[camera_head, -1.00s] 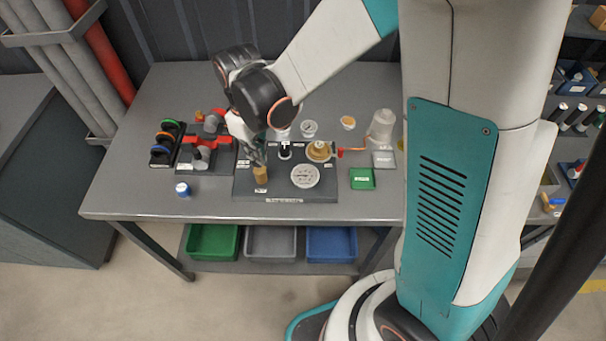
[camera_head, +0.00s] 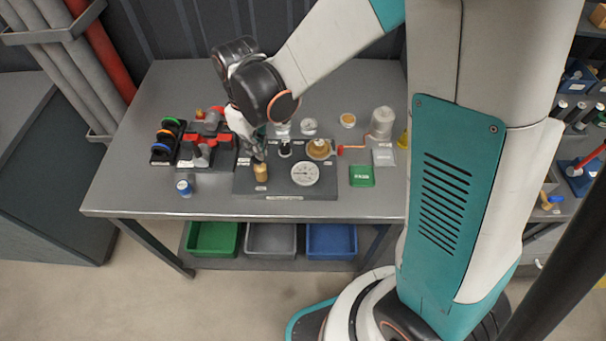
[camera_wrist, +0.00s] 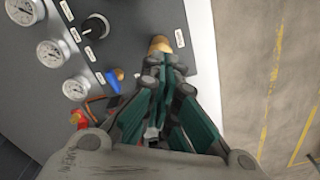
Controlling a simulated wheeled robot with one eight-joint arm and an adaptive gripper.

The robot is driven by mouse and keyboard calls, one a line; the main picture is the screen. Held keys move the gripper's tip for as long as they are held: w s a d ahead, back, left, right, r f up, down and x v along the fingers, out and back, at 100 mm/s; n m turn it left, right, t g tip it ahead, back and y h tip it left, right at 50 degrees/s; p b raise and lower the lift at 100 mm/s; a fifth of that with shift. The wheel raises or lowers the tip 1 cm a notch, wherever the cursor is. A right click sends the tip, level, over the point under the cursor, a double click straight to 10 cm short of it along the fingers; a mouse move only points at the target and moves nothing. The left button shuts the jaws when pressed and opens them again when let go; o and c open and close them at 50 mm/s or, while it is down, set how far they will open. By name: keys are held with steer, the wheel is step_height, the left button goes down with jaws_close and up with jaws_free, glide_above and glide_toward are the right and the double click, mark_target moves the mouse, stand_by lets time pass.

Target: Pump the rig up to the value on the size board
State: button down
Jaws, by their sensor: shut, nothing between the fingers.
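The rig is a dark grey panel (camera_head: 275,192) on the bench, with a large white dial gauge (camera_head: 305,173). A tan, brass-coloured cylindrical handle (camera_head: 261,171) stands at its front left, and also shows in the wrist view (camera_wrist: 160,44). My gripper (camera_head: 259,155) is shut and empty, fingertips pointing down just behind and above the handle; whether they touch it I cannot tell. The gauge reading is too small to make out. I cannot identify the size board.
A green labelled block (camera_head: 362,176) and a grey plate (camera_head: 384,157) lie right of the rig. The bench front is clear. Bins (camera_head: 270,241) sit below.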

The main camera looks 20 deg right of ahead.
steer(key=shift+f+b, duration=1.15)
steer(key=shift+f, duration=0.3)
steer(key=shift+r, duration=0.1)
steer(key=shift+r+p, duration=1.15)
steer(key=shift+r, duration=0.5)
steer(key=shift+f, duration=0.25)
